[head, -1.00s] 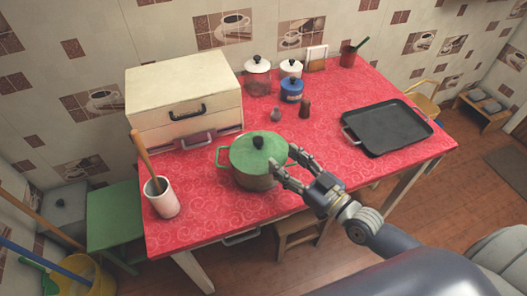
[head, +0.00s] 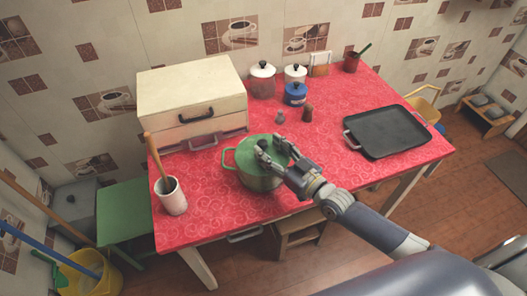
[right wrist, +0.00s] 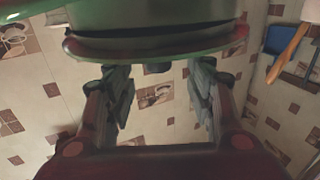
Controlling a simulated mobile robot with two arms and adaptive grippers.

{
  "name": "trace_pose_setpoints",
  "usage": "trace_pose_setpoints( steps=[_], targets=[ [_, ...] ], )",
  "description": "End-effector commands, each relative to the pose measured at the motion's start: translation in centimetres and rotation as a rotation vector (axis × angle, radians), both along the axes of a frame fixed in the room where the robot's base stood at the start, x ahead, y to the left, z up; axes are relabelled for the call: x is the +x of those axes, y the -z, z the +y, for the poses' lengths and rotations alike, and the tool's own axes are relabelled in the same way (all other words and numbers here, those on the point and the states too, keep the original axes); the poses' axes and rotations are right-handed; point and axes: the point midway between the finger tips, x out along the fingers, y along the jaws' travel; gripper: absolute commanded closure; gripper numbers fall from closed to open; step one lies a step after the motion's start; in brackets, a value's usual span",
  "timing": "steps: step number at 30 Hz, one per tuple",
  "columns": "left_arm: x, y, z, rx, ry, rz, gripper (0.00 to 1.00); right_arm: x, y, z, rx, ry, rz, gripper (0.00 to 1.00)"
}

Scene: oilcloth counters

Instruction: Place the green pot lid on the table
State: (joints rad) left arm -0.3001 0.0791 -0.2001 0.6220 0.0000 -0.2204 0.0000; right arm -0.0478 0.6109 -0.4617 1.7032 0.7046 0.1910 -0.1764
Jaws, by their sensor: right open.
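The green pot lid (head: 247,150) sits on the green pot (head: 262,182) on the red-covered table (head: 225,222). My right gripper (head: 270,146) is open over the lid, and its fingers hide most of the lid's dark knob. My left gripper is not in view.
A black tray (head: 388,130) lies on the table's right side. Several canisters, including a blue one (head: 295,97), stand behind the pot. A cream drawer box (head: 185,90) and a utensil cup (head: 172,198) are at the left.

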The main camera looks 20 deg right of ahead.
Motion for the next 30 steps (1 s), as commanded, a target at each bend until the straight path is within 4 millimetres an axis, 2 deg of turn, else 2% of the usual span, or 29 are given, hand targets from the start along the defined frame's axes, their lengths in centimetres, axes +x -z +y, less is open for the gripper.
trace_pose_setpoints(
  steps=[3,7,17,24,30],
  targets=[
    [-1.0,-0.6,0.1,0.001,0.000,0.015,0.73,1.7,-0.6,0.5,-0.001,0.000,-0.004,0.50],
    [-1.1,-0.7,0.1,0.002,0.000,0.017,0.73,2.9,-0.3,1.1,0.001,0.000,-0.002,0.50],
    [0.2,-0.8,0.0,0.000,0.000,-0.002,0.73,3.4,-0.2,1.4,-0.001,0.000,0.000,0.50],
    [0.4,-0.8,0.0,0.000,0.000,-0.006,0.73,3.4,-0.2,1.4,-0.001,0.000,0.000,1.00],
    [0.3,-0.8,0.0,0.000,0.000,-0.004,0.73,3.4,-0.3,1.3,0.000,0.000,-0.003,1.00]
  ],
)
